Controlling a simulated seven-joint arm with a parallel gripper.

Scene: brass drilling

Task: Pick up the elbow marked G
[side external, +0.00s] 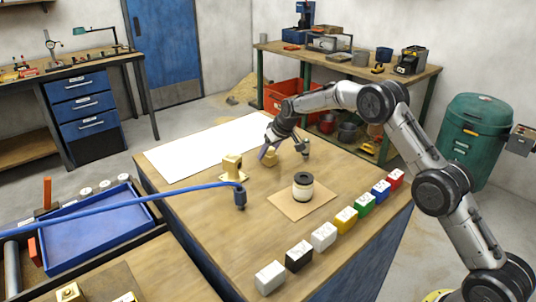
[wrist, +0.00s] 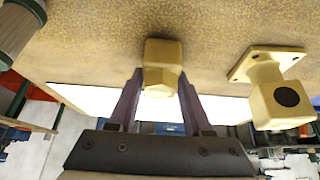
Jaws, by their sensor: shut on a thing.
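A small brass-coloured piece (wrist: 163,60) with a faceted end stands between the two fingers of my gripper (wrist: 160,78) in the wrist view, and the fingers are shut on it. In the side view the same brass piece (side external: 270,159) is low at the tabletop under my gripper (side external: 268,153). Whether it touches the table is unclear. A second brass elbow (wrist: 278,95) with a square flange and a dark round end is to the right in the wrist view. It also shows left of my gripper in the side view (side external: 232,167). No letter G is readable on either piece.
A blue hose with a dark nozzle (side external: 240,197) reaches over the wooden table near the second elbow. A dark-and-cream spool (side external: 303,190) stands on a cardboard square (side external: 285,207). Several coloured blocks line the table's right edge. A white sheet (side external: 205,150) covers the far left.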

